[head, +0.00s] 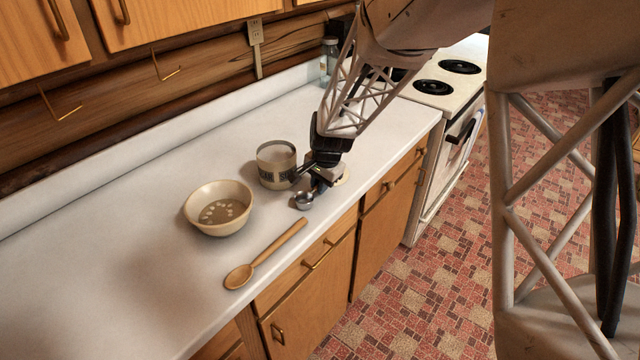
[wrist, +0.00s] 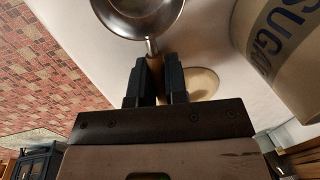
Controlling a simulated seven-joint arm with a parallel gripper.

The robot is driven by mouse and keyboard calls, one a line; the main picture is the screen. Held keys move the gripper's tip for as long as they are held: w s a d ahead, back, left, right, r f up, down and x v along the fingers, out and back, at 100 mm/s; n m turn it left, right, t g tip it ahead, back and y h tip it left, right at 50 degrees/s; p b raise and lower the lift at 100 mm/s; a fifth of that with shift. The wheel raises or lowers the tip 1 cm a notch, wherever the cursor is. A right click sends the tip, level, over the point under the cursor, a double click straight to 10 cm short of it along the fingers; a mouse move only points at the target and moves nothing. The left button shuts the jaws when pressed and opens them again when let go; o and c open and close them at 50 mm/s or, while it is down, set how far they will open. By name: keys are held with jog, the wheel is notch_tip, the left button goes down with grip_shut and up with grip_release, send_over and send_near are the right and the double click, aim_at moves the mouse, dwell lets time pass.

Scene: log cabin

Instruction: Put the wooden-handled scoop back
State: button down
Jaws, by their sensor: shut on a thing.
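The scoop (head: 303,201) shows as a small metal bowl just in front of my gripper (head: 318,180) in the head view. In the wrist view, the shiny scoop (wrist: 140,18) is at the top. A cream canister (head: 276,166) stands upright just left of my gripper. It also shows in the wrist view (wrist: 290,50), with SUGAR lettering. Whether the scoop touches the counter, I cannot tell.
A cream bowl (head: 218,208) with pale pieces inside and a wooden spoon (head: 264,254) are on the white counter (head: 110,260). A round cream piece (wrist: 203,84) lies beside my fingers. A jar (head: 329,60) and stove (head: 448,85) are farther back. The left counter is clear.

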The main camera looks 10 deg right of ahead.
jog(key=shift+f, duration=0.1)
jog(key=c, duration=1.1)
grip_release()
jog(key=shift+c, duration=0.2)
notch_tip(320, 180, up, 12)
jog(key=s+d, duration=0.1)
jog(key=shift+s+d, duration=0.3)
jog(key=shift+d, duration=0.05)
